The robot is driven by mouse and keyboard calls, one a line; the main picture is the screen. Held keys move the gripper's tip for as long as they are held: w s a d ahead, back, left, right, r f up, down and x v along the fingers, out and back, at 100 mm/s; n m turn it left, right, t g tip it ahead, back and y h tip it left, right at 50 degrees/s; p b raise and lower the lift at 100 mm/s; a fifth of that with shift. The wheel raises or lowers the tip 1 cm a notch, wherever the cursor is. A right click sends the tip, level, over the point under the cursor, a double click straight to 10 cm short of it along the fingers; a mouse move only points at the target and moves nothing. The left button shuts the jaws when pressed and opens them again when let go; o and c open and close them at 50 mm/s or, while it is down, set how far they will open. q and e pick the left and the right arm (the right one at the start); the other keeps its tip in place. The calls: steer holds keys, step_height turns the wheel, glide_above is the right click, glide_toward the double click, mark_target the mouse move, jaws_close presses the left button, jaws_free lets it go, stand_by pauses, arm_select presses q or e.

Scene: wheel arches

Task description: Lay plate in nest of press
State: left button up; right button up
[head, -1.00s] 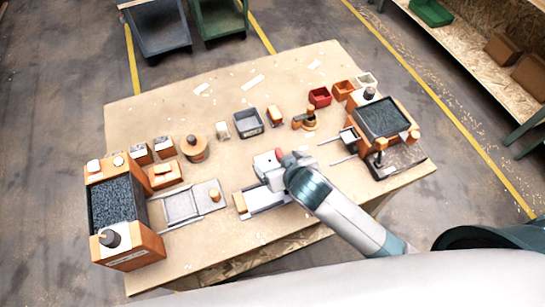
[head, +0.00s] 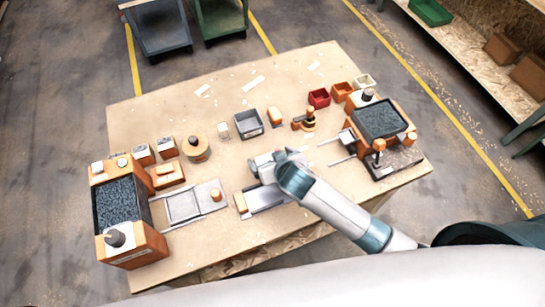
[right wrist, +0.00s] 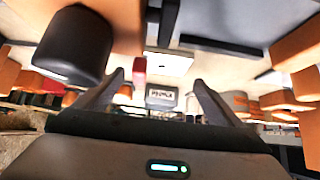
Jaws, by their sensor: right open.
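An orange machine (head: 132,258) with a dark speckled top stands at the left of the table; a second one (head: 352,112) stands at the right. I cannot tell for sure which is the press. A flat grey plate-like piece (head: 184,207) lies on a slide beside the left machine. A pale flat piece (head: 266,199) with an orange end lies at the table's front middle, partly under my right arm. My right gripper (head: 262,163) is above the table behind that piece. In the right wrist view its fingers (right wrist: 158,88) are apart with nothing between them. My left gripper is out of view.
A grey bin (head: 239,131), a round orange unit (head: 195,156) and an orange-black post (head: 310,116) stand along the table's middle. A red bin (head: 319,98) is at the back right. A dark rounded knob (right wrist: 75,45) looms close in the wrist view. The table's back left is clear.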

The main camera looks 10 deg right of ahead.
steer(key=shift+w+a+f, duration=0.1)
steer(key=shift+w+f, duration=0.35)
steer(key=shift+f, duration=0.1)
steer(key=c, duration=1.4)
steer(key=shift+r, duration=0.1)
steer(key=shift+r, duration=0.4)
step_height(320, 180, up, 3)
steer(key=shift+r+b, duration=0.1)
steer(key=shift+b, duration=0.7)
steer(key=s+d+r+b, duration=0.1)
steer(key=d+r, duration=0.1)
steer(key=d, duration=0.1)
steer(key=s+d+r, duration=0.1)
steer(key=d+r, duration=0.1)
steer(key=d, duration=0.2)
steer(key=s+d+r+b, duration=0.1)
steer(key=s+d+r, duration=0.1)
steer(key=d+r, duration=0.1)
steer(key=shift+d+b, duration=0.35)
steer(key=shift+d, duration=0.2)
steer(key=shift+w+f, duration=0.1)
